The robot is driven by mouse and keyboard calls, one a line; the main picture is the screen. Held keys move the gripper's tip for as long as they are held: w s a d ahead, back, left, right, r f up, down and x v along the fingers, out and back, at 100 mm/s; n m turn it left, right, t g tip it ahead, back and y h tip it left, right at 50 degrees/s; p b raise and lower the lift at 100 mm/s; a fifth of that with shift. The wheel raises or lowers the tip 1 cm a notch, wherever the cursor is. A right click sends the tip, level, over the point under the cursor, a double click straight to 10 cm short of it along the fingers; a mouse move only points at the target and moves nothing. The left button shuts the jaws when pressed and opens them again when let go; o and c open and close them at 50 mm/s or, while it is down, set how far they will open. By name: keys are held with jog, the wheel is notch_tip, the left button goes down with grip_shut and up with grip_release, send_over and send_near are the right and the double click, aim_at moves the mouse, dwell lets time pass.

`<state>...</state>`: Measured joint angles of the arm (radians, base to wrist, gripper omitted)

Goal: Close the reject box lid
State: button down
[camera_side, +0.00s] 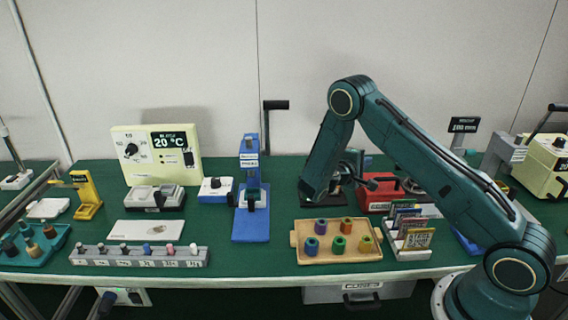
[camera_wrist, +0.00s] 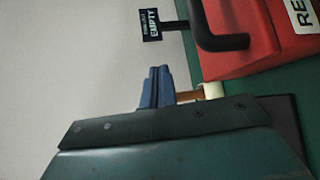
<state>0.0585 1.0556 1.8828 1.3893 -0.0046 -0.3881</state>
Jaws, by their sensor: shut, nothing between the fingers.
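The red reject box (camera_side: 379,204) stands on the green bench right of centre, behind the card rack. In the wrist view its red body (camera_wrist: 270,50) fills the upper right, with part of a white label showing "RE" and a thick black handle (camera_wrist: 218,40) sticking out. I cannot tell how far the lid stands open. My gripper shows in the wrist view as two blue fingers (camera_wrist: 157,88) pressed together, empty. They are apart from the handle in the picture, below and left of it. In the side view my arm hides most of the gripper.
A wooden tray (camera_side: 338,258) with several coloured pieces and a card rack (camera_side: 412,252) stand in front of the box. A blue press (camera_side: 250,225) is to the left. A small "EMPTY" sign (camera_wrist: 151,24) shows beyond the handle in the wrist view.

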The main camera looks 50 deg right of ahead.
jog(key=w+a+f, duration=0.4)
jog(key=w+a, duration=0.1)
jog(key=a, duration=0.1)
jog(key=shift+w+a, duration=0.15)
jog(key=shift+a, duration=0.2)
dwell(0.4)
jog(key=s+a+r+m+t+y, duration=0.1)
jog(key=s+a+r+y, duration=0.15)
jog(key=r, duration=0.35)
jog(key=s+a+r+m+t+y, duration=0.1)
jog(key=s+a+r+m+y, duration=0.2)
jog(key=r, duration=0.4)
jog(key=s+a+r+t+y, duration=0.1)
jog(key=s+a+r+y, duration=0.1)
jog(key=a+r+y, duration=0.3)
jog(key=s+a+r+t+y, duration=0.1)
jog(key=s+a+r, duration=0.1)
jog(key=s, duration=0.5)
jog(key=s+a+r+n+t+y, duration=0.1)
jog(key=s+a+r+y, duration=0.1)
jog(key=s+a, duration=0.3)
jog(key=s+a+r+n+y, duration=0.1)
jog(key=s+a+r+y, duration=0.1)
jog(key=s, duration=0.6)
jog(key=shift+s+a+r+t, duration=0.4)
jog(key=shift+a+r, duration=0.4)
jog(key=shift+a, duration=0.2)
jog(key=shift+y, duration=0.25)
